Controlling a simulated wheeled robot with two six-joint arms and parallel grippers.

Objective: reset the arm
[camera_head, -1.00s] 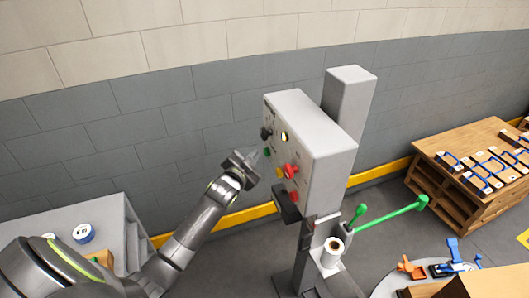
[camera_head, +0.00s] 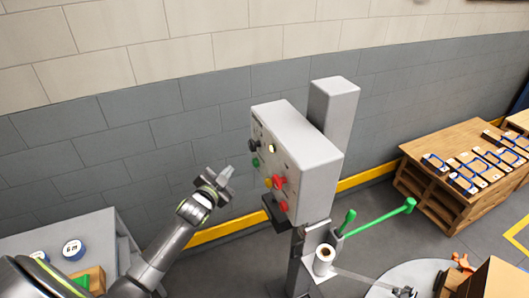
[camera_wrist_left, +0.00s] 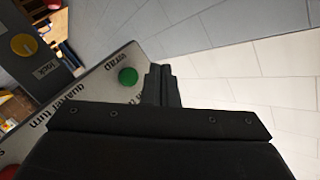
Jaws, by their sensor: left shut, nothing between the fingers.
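My left gripper (camera_head: 226,174) is in front of the grey control box (camera_head: 305,150), to the left of its button face and apart from it in the head view. Its fingers are shut with nothing between them. The face carries a black knob (camera_head: 254,146), a green button (camera_head: 255,162), a red knob (camera_head: 279,182) and a yellow button (camera_head: 268,182). A yellow knob (camera_wrist_left: 24,45) on a dark plate is at upper left. My right gripper is out of view.
A grey post (camera_head: 335,110) stands behind the box. A green bar (camera_head: 380,222) sticks out to the right, above a white roll (camera_head: 324,258). A wooden pallet stack (camera_head: 455,175) is at right. A grey bench (camera_head: 75,238) with blue tape rolls is at lower left.

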